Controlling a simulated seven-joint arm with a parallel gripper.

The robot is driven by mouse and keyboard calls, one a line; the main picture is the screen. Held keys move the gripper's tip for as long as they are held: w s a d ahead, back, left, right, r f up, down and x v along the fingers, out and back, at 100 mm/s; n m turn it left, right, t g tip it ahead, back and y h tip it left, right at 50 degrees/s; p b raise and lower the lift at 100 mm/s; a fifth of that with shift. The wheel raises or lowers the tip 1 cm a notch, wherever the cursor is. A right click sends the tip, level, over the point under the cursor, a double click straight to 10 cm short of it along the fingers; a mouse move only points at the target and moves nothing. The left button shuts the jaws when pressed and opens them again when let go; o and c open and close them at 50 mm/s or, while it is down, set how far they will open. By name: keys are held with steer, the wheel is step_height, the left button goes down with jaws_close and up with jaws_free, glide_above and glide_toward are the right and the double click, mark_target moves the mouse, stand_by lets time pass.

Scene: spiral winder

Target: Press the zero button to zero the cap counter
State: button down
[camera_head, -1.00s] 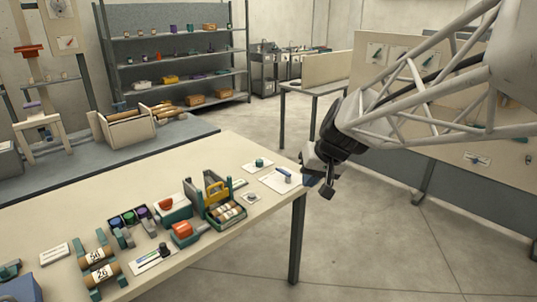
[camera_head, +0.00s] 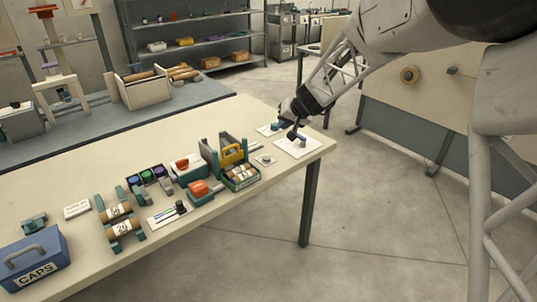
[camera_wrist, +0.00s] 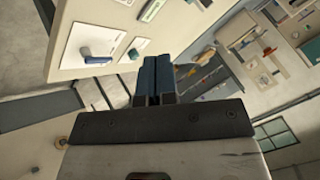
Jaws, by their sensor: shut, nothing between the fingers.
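My gripper (camera_head: 294,135) is at the right end of the long table, in front of or above a white sheet (camera_head: 299,149) with a blue piece on it. I cannot tell its height above the table. In the wrist view its two dark blue fingers (camera_wrist: 155,72) are together with nothing between them. No cap counter or zero button is clearly labelled. A small white plate with a grey round knob (camera_head: 265,160) and a teal piece (camera_head: 270,128) lie near my gripper. A blue box marked CAPS (camera_head: 36,262) stands at the table's near left.
On the table (camera_head: 225,122) are a green carrier with a yellow handle (camera_head: 232,153), an orange-topped device (camera_head: 199,188), a red-topped device (camera_head: 186,165) and numbered rolls (camera_head: 123,229). The table's back middle is clear. A grey bench (camera_head: 195,97) and shelves (camera_head: 190,45) stand behind.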

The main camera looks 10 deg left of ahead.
steer(key=t, duration=0.1)
glide_above(268, 157)
step_height(268, 157, down, 10)
steer(key=shift+y, duration=0.3)
steer(key=shift+s+f, duration=0.1)
steer(key=shift+f, duration=4.3)
steer(key=shift+f, duration=0.1)
steer(key=shift+f, duration=0.25)
steer(key=shift+f, duration=0.5)
steer(key=shift+r, duration=0.85)
steer(key=shift+r, duration=0.1)
